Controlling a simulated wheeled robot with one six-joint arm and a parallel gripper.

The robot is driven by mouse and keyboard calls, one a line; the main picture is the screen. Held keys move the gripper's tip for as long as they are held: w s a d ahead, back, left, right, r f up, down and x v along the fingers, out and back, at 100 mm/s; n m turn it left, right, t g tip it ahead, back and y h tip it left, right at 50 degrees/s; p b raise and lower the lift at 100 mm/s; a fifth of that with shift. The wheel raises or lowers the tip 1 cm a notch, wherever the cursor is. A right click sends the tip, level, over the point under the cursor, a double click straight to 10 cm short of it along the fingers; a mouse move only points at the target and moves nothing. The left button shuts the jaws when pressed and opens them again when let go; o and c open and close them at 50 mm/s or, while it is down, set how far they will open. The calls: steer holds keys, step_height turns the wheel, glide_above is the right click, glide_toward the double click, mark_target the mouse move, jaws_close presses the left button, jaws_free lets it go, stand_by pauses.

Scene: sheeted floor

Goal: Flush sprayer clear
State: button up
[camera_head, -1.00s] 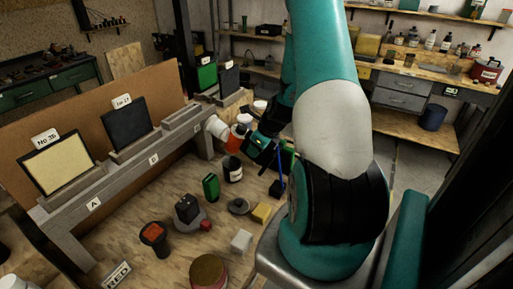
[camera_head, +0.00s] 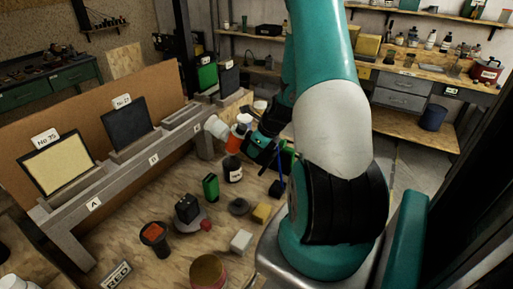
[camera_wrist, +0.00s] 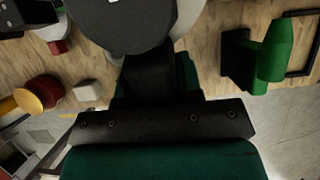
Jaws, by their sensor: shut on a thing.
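My gripper (camera_head: 248,142) is beyond my teal arm, low over the board, among the cups. In the wrist view its dark jaws (camera_wrist: 150,72) are shut on a dark grey, round-topped thing (camera_wrist: 120,22), probably the sprayer. A pale part (camera_wrist: 186,18) shows beside it. In the head view a white cup-like part (camera_head: 216,127) and an orange-red cup (camera_head: 234,145) are just left of my gripper. I cannot tell which of these belongs to the held thing, and the grip is mostly hidden.
A pale yellow panel (camera_head: 57,163) and a dark panel (camera_head: 127,124) stand on the grey rack (camera_head: 93,205). Bare board shows at the front.

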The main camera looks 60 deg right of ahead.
steer(key=o, duration=0.5)
steer(key=shift+r, duration=0.1)
step_height(320, 180, up, 6)
steer(key=p, duration=0.5)
